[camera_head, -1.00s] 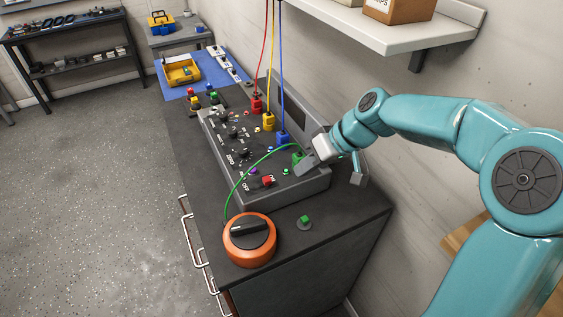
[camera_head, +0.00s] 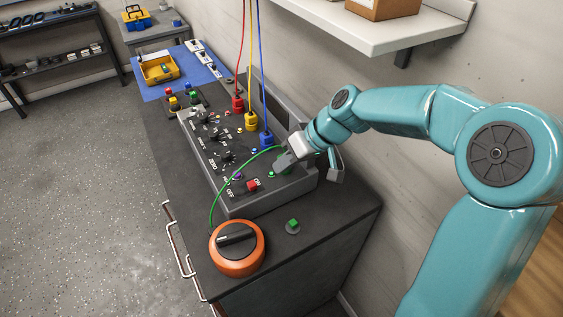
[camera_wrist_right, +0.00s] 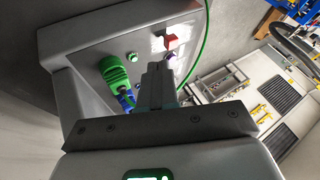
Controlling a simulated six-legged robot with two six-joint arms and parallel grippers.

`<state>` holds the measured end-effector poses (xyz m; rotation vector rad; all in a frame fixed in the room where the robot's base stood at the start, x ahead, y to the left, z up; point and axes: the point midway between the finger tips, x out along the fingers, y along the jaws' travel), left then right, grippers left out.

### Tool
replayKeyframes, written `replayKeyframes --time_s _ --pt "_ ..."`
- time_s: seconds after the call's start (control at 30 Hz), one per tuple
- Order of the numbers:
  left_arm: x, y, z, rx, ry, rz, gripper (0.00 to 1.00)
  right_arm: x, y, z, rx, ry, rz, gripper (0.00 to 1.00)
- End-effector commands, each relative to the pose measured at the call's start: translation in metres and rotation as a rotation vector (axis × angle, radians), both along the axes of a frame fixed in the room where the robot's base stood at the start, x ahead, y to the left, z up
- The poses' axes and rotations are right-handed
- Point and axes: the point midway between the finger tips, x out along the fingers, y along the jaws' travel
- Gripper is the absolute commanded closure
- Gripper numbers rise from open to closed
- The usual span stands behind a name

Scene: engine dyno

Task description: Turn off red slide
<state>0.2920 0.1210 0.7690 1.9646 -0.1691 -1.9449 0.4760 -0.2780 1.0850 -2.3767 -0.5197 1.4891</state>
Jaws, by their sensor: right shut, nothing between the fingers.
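The red slide (camera_head: 253,185) is a small red switch near the front end of the grey control panel (camera_head: 245,207), beside ON and OFF lettering. It also shows in the right wrist view (camera_wrist_right: 171,42), beyond my fingers. My right gripper (camera_head: 281,165) is shut and empty. It hangs over the panel beside the green plug, up and to the right of the red slide, and is apart from the slide. In the right wrist view its closed fingers (camera_wrist_right: 157,82) point toward the panel. The green plug (camera_wrist_right: 114,72) is left of the fingers there; in the head view my gripper partly hides it. My left gripper is out of view.
Red (camera_head: 237,104), yellow (camera_head: 251,121) and blue (camera_head: 266,139) plugs with hanging cables stand along the panel. A green cable arcs over the panel. A shelf (camera_head: 400,35) overhangs behind.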

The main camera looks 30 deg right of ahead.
Motion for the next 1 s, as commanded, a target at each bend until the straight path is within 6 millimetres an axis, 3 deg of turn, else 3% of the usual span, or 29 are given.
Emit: replayKeyframes --time_s 0.2,0.43,0.87,1.0 --pt "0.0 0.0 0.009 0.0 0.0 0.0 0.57 0.018 0.018 -0.033 0.001 0.005 0.002 1.0" --pt "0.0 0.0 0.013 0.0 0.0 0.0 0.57 0.031 0.029 -0.056 0.001 0.002 0.001 1.0" --pt "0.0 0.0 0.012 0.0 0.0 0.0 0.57 0.033 0.032 -0.061 0.0 0.001 0.0 1.0" --pt "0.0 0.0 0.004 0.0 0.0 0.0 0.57 0.035 0.052 -0.063 0.0 -0.001 0.006 1.0"
